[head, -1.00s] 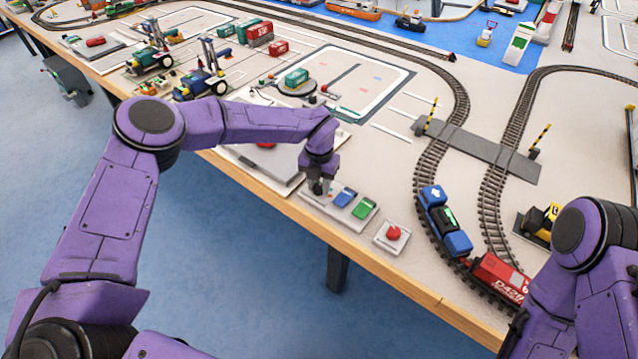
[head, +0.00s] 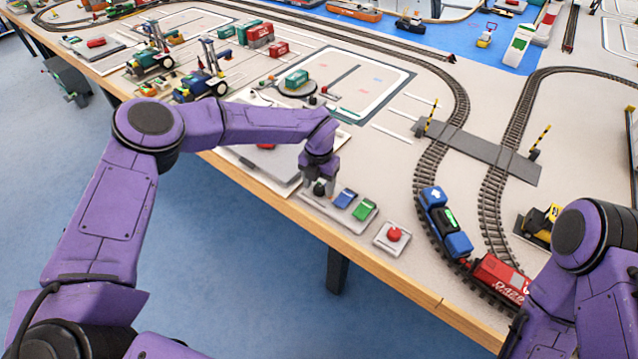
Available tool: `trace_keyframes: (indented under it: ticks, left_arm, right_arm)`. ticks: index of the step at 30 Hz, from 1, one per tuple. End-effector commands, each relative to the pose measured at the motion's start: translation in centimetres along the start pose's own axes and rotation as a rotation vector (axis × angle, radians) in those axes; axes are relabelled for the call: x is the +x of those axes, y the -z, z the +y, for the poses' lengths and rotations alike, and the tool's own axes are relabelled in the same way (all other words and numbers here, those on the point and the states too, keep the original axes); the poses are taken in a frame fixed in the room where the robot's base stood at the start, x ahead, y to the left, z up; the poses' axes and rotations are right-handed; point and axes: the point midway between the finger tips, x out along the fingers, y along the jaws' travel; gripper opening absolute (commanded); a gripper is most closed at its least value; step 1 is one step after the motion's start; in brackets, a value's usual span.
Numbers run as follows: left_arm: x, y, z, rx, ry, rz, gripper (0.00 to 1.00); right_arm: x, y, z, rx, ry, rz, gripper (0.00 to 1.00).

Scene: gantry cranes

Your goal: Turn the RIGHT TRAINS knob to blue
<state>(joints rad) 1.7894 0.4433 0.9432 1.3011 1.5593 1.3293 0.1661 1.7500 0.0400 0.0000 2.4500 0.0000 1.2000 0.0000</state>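A small control panel (head: 331,213) lies at the table's front edge, with a dark knob (head: 319,188) at its left end and a blue block (head: 345,198) and a green block (head: 364,209) beside it. My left gripper (head: 319,183) points down over the dark knob, its fingers around or right at it. The fingers are too small and partly hidden to tell whether they grip it. No panel lettering is readable, and the knob's pointing direction cannot be made out. My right arm shows at the lower right; its gripper is out of the picture.
A red button (head: 393,235) on a grey plate sits right of the panel. A blue locomotive (head: 445,222) and a red wagon (head: 497,277) stand on the curved track further right. A grey slab lies behind my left gripper. Model cranes stand at the back left.

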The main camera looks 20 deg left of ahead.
Motion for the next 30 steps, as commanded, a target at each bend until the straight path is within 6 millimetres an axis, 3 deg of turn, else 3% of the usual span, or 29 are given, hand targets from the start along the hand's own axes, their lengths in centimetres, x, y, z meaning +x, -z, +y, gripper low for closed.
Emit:
trace_keyframes:
  ticks: [8,15,21,30]
  left_arm:
    - [-0.9,0.0,0.0,0.001,0.0,-0.002,0.6]
    - [-6.5,-0.1,0.0,0.0,0.0,-0.005,0.6]
    - [-9.8,0.0,0.1,0.0,0.0,-0.001,0.6]
    - [-10.5,0.0,0.0,0.0,0.0,0.001,0.6]
  right_arm:
    - [0.3,-0.1,0.0,0.0,0.0,0.0,0.48]
    - [1.4,-0.6,-0.1,0.0,0.0,0.0,0.48]
    - [1.8,-0.8,-0.2,0.0,0.0,0.0,0.48]
    - [1.8,-0.7,-0.2,0.0,0.0,0.0,0.48]
